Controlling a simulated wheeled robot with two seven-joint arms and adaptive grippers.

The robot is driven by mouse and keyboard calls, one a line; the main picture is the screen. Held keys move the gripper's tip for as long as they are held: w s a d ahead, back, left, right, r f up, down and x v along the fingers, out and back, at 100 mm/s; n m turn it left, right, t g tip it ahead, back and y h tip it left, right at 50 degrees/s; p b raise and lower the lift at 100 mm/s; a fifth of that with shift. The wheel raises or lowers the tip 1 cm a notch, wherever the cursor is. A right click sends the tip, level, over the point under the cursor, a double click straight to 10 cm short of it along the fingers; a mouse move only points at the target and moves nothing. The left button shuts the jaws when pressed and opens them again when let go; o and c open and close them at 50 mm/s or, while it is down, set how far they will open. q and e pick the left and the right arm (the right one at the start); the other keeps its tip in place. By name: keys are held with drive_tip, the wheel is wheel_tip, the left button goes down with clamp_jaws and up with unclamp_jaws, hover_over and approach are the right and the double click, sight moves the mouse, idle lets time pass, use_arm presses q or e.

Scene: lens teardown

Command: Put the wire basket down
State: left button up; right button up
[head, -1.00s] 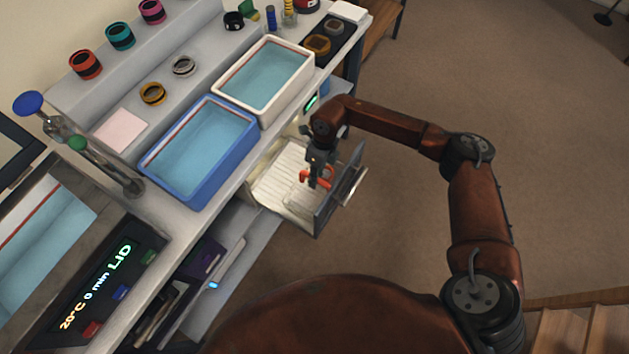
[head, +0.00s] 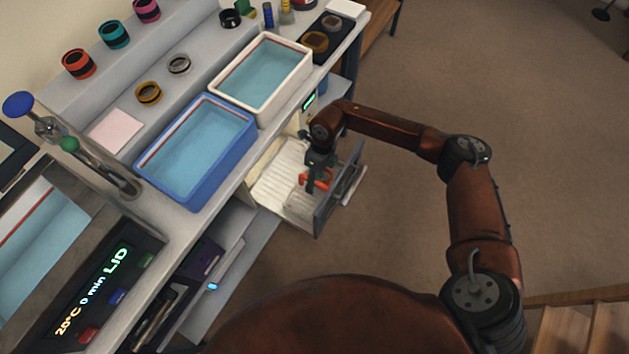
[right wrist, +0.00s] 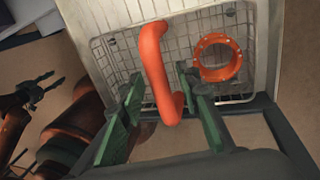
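The wire basket (right wrist: 120,62) sits low inside the open pull-out drawer (right wrist: 195,5), seen best in the right wrist view. Its thick orange handle (right wrist: 155,65) rises toward my wrist. An orange ring (right wrist: 218,57) lies in the basket. My right gripper (right wrist: 160,80) has its green fingers spread on either side of the handle, with gaps showing beside it. In the head view my right gripper (head: 317,172) reaches down into the drawer (head: 340,190), and the basket's wires are hard to make out there.
A blue tub (head: 200,198) and a white tub (head: 265,122) of liquid stand on the bench beside the drawer. Coloured rings, including a red one (head: 79,64), stand on the shelf behind.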

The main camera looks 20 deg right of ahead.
drive_tip(key=shift+r, duration=0.1)
drive_tip(key=shift+r, duration=0.3)
use_arm(q)
drive_tip(key=s+f+p, duration=0.3)
drive_tip(key=s+f, duration=0.2)
drive_tip(key=s, duration=0.2)
drive_tip(key=shift+s+a+f+p, duration=0.15)
drive_tip(key=shift+a+f+p, duration=0.15)
drive_tip(key=shift+p, duration=0.05)
use_arm(e)
drive_tip(key=v, duration=1.1)
drive_tip(key=shift+r, duration=0.3)
drive_tip(key=shift+w+d, duration=0.1)
drive_tip(key=shift+d, duration=0.05)
